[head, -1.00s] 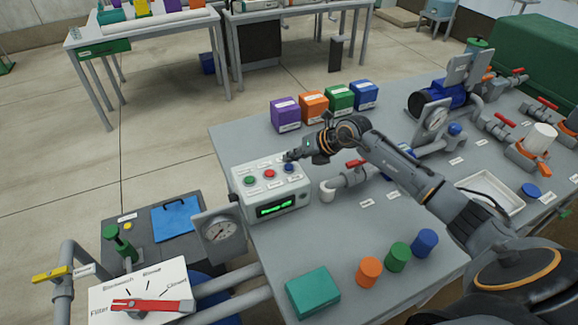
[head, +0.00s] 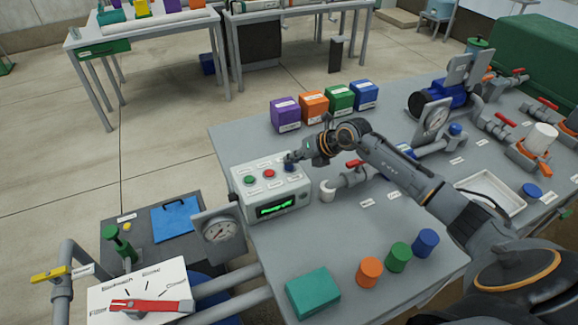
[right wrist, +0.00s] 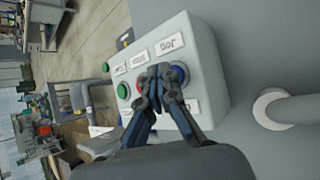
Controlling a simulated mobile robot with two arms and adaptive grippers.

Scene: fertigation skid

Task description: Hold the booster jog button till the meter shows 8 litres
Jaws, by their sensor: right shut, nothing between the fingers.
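The control box (head: 272,192) has a green button (head: 250,180), a red button (head: 269,174) and a blue button (head: 289,168) on top. In the right wrist view the label by the blue button (right wrist: 181,75) reads JOG. My right gripper (head: 290,157) is shut and empty, its fingertips at the blue button. My left gripper is out of view.
A dial gauge (head: 219,229) stands left of the box. Purple (head: 285,114), orange, green and blue blocks stand behind it. A pipe with a red valve handle (head: 356,163) lies to its right. A teal block (head: 313,293) and coloured cylinders sit in front.

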